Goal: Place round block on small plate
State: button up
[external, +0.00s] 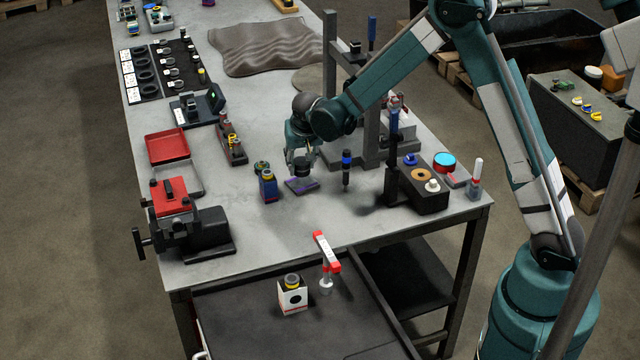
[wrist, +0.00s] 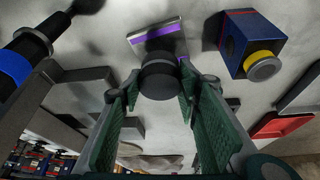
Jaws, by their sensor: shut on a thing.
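My gripper (external: 302,162) points down over the table and is shut on a dark round block (wrist: 160,79). The block sits between the green finger pads in the wrist view. In the wrist view the plate (wrist: 150,36) shows a pale edge and a purple stripe, partly hidden behind the block. The block overlaps the plate in both views. I cannot tell whether they touch.
A blue box with a yellow ring (external: 268,186) stands just left of the plate. A dark upright tool with a blue band (external: 346,168) stands close on its right. A dark block with rings (external: 424,186) is further right.

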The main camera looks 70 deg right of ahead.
aim_at(302, 171)
dwell(0.4)
jog(key=shift+f, duration=1.9)
jog(key=shift+f, duration=0.1)
jog(key=o, duration=1.4)
jog(key=v, duration=1.2)
jog(key=shift+a, duration=0.1)
